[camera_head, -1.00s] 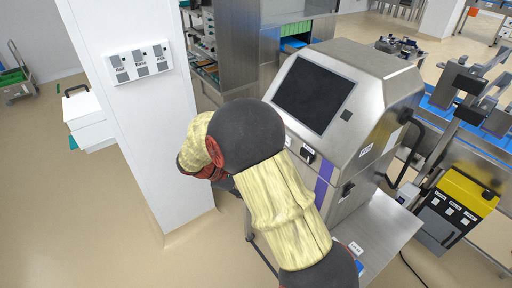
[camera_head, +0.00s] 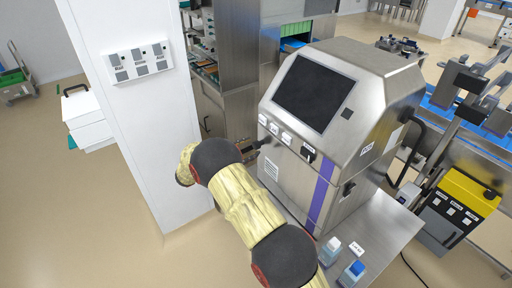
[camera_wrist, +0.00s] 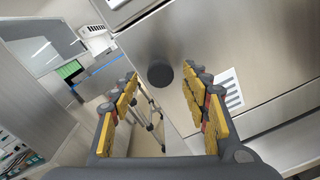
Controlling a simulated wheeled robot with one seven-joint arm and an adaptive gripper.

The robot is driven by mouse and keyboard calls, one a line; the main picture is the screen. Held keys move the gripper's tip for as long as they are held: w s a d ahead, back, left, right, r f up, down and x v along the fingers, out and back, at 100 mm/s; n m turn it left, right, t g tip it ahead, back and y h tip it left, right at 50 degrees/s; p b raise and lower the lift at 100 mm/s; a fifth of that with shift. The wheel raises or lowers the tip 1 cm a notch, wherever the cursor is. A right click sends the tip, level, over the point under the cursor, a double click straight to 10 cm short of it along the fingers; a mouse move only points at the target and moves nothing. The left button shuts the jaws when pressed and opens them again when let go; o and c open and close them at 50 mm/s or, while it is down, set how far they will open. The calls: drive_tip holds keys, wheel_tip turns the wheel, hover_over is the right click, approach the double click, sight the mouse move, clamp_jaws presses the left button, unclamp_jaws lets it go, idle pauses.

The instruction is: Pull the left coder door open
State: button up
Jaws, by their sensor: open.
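The coder (camera_head: 345,95) is a stainless steel cabinet with a dark sloped screen. Its left door (camera_head: 290,180) is the steel front panel left of the purple strip, and it looks closed. In the wrist view, a round black knob (camera_wrist: 160,74) stands out from the steel panel (camera_wrist: 235,45). My gripper (camera_wrist: 160,85) is open, its yellow-padded fingers on either side of the knob in the picture. Whether the fingers reach the knob's depth I cannot tell. In the head view, my gripper (camera_head: 254,146) is at the coder's left front edge, and the knob is not clearly visible there.
A white pillar (camera_head: 150,120) with a switch panel (camera_head: 138,62) stands left of my arm. A yellow-and-grey control box (camera_head: 455,205) is at the right.

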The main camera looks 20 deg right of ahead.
sight(254, 146)
drive_tip(key=shift+w+d+b, duration=0.15)
drive_tip(key=shift+d, duration=0.75)
drive_tip(key=shift+w+d+b, duration=0.15)
drive_tip(key=shift+d, duration=0.75)
drive_tip(key=shift+c, duration=0.3)
drive_tip(key=c, duration=1.1)
clamp_jaws()
